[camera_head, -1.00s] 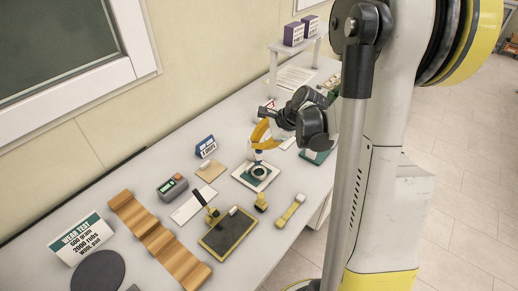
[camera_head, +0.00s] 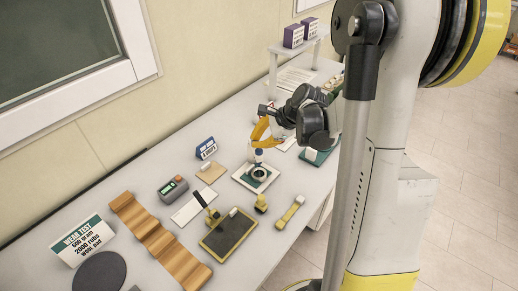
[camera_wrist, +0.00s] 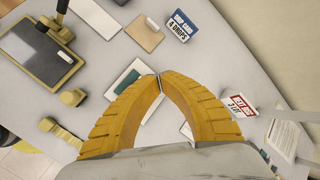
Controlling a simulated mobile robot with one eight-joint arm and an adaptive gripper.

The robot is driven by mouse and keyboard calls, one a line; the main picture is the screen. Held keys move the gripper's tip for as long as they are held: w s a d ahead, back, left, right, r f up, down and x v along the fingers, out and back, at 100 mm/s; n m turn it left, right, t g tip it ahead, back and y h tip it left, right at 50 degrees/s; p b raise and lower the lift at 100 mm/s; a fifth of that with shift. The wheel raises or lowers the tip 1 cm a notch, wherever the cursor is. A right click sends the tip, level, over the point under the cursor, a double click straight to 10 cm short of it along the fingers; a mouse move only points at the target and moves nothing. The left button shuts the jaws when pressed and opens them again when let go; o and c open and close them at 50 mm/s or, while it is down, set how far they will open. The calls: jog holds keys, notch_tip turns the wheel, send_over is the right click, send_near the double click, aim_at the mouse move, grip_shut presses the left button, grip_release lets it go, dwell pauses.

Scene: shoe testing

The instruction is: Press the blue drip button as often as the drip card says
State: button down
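The drip card (camera_head: 206,148) stands on the bench and reads "DRIP CARD 4 DROPS" in the wrist view (camera_wrist: 179,26). The drip stand (camera_head: 246,178) has a pale base with a teal pad and a dark ring. A small blue part (camera_head: 259,154), which looks like the drip button, tops it. My gripper (camera_head: 257,146) is just above this blue part; I cannot tell whether they touch. In the wrist view its orange fingers (camera_wrist: 159,76) meet at the tips with nothing seen between them, and they hide the blue part.
A black pad in a yellow frame (camera_head: 230,233), a yellow stamp-like piece (camera_head: 261,203) and a yellow brush-like tool (camera_head: 290,212) lie nearby. A grey device (camera_head: 173,188) and a wavy wooden piece (camera_head: 158,240) are further left. A raised shelf (camera_head: 297,44) stands behind.

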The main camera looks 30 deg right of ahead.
jog(key=shift+r+p, duration=1.75)
jog(key=shift+r, duration=0.75)
jog(key=shift+s+a+n+b, duration=0.15)
jog(key=shift+a+n+b, duration=0.15)
jog(key=shift+a+b, duration=0.1)
jog(key=s+a+f+n+h+b, duration=0.1)
jog(key=s+a+f+n+b, duration=0.1)
jog(key=s+a+n+b, duration=0.4)
jog(key=s+a+f+n+h+b, duration=0.1)
jog(key=s+a+n+h+b, duration=0.1)
jog(key=s+a+n+b, duration=0.5)
jog(key=s+a+n, duration=0.1)
jog(key=s+n, duration=0.4)
jog(key=n, duration=0.2)
jog(key=shift+s+a+f+t+h, duration=0.25)
jog(key=shift+s+f+t+h, duration=0.05)
jog(key=shift+s+f+t, duration=0.1)
jog(key=shift+w, duration=0.1)
